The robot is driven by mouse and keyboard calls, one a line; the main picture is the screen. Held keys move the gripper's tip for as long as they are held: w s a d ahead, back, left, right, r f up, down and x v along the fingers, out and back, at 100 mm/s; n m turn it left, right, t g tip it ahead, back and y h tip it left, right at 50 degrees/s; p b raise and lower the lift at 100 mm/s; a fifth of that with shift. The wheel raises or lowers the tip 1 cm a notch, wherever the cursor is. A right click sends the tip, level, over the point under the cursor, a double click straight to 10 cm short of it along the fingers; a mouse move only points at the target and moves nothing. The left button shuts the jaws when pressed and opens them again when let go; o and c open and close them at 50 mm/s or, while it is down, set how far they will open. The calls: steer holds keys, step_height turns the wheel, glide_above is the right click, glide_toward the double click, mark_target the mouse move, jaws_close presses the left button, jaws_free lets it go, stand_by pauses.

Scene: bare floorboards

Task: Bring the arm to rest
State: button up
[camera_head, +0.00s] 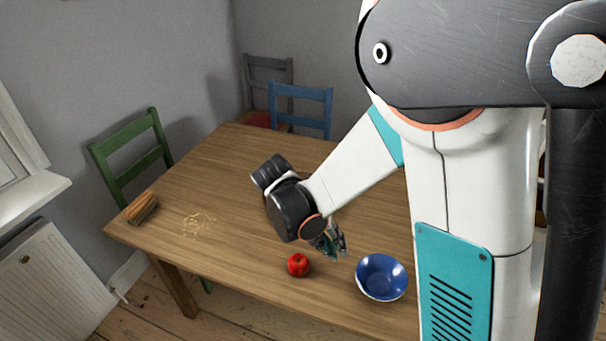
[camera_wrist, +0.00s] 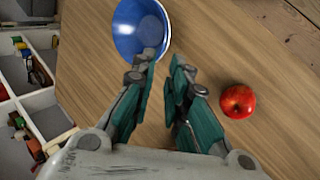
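My gripper (camera_head: 335,242) hangs over the near part of the wooden table (camera_head: 215,165), above and between a red apple (camera_head: 298,264) and a blue bowl (camera_head: 381,278). In the wrist view, the two teal fingers of my gripper (camera_wrist: 165,75) stand apart with bare table showing between them, so it is open and empty. The bowl (camera_wrist: 141,30) is beyond the left finger there, and the finger overlaps its lower edge. The apple (camera_wrist: 238,101) lies to the right of the right finger. The part of the bowl that I see inside looks empty.
A brush (camera_head: 141,208) lies at the table's left corner, near scattered crumbs (camera_head: 198,223). A green chair (camera_head: 133,155) stands at the left and a blue chair (camera_head: 301,108) at the back. The wrist view shows a white shelf (camera_wrist: 45,100) with small items. The table's far part is clear.

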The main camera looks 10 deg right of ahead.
steer(key=s+r+n+t+y, duration=0.1)
steer(key=s+r+t+y, duration=0.2)
steer(key=r, duration=0.5)
steer(key=s+r+n+t+y, duration=0.1)
steer(key=s+r+t+y, duration=0.2)
steer(key=s+r+t, duration=0.3)
step_height(320, 180, up, 2)
steer(key=shift+d+r+n, duration=0.1)
steer(key=shift+d+n, duration=0.3)
steer(key=shift+d, duration=0.05)
